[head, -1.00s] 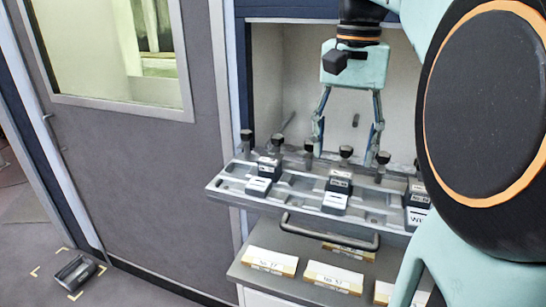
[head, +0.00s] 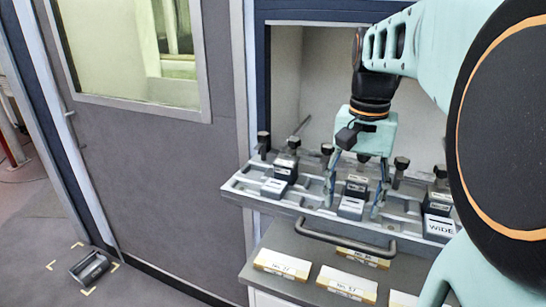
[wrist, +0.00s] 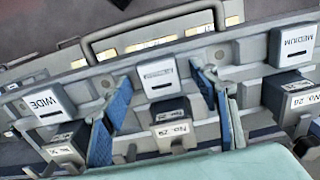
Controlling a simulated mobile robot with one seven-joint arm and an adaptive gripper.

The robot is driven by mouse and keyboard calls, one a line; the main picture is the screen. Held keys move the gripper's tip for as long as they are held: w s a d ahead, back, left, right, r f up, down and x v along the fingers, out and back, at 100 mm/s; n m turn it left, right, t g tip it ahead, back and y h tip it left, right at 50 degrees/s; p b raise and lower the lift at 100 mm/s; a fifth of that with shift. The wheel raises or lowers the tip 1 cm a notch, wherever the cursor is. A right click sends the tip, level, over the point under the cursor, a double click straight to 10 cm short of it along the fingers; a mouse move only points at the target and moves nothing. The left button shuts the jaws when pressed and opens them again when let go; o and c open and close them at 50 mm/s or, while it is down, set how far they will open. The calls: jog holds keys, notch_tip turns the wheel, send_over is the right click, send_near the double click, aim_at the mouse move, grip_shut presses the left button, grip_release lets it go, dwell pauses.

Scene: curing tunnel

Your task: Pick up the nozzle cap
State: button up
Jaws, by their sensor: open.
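My gripper (head: 354,207) is open and low over the grey tray (head: 300,208). Its blue fingers stand on either side of the middle station, also seen in the wrist view (wrist: 161,78). Between them are a dark block (head: 357,186) with a white label, reading "No. 29" in the wrist view (wrist: 172,127), and a light grey label block (wrist: 158,80) in front of it. The fingers appear apart from both. Which piece is the nozzle cap I cannot tell for sure; similar dark blocks stand at left (head: 286,166) and right (head: 438,203).
Black-knobbed posts (head: 401,165) line the tray's back edge. Label blocks "WIDE" (wrist: 42,104) and "MEDIUM" (wrist: 292,45) flank the middle. A dark handle (head: 345,240) and labelled boxes (head: 283,264) lie in front. A dark bin (head: 89,267) sits on the floor.

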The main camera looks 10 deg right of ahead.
jog(key=c, duration=1.3)
jog(key=shift+r, duration=0.15)
